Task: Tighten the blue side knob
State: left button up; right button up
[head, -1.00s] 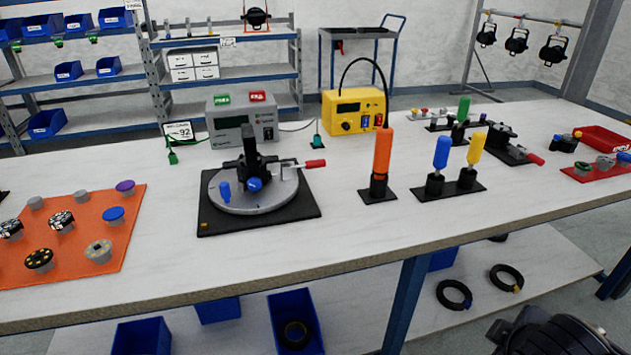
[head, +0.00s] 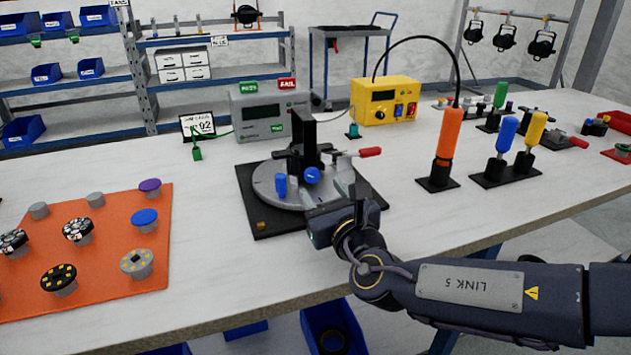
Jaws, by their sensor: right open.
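A round fixture plate (head: 265,190) sits on a black base (head: 262,223) on the bench, with a black upright bracket (head: 303,130) on it. A round blue knob (head: 312,175) faces me at the bracket's foot. A second, upright blue knob (head: 281,185) stands on the plate to its left. I cannot tell for sure which is the side knob. My right gripper (head: 328,192) is open, its pale fingers pointing at the fixture just in front of the round blue knob. Whether a finger touches anything is unclear. My left gripper is out of view.
A red-handled clamp (head: 369,152) sticks out at the fixture's right. Orange (head: 449,135), blue (head: 507,135) and yellow (head: 536,130) handled tools stand to the right. An orange mat (head: 110,270) with several knobs lies left. A grey meter (head: 265,115) stands behind.

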aim_at(314, 176)
jog(key=shift+x, duration=2.35)
jog(key=shift+d, duration=0.1)
jog(key=shift+c, duration=0.2)
jog(key=c, duration=0.9)
jog(key=m+b, duration=0.2)
jog(key=b, duration=0.2)
jog(key=m+b, duration=0.2)
jog(key=b, duration=0.1)
jog(key=shift+f+b, duration=0.35)
jog(key=shift+c, duration=0.2)
jog(key=shift+r+m+b, duration=0.1)
jog(key=shift+m+b, duration=0.2)
jog(key=shift+m, duration=0.3)
jog(key=shift+r+m, duration=0.2)
jog(key=shift+m, duration=0.1)
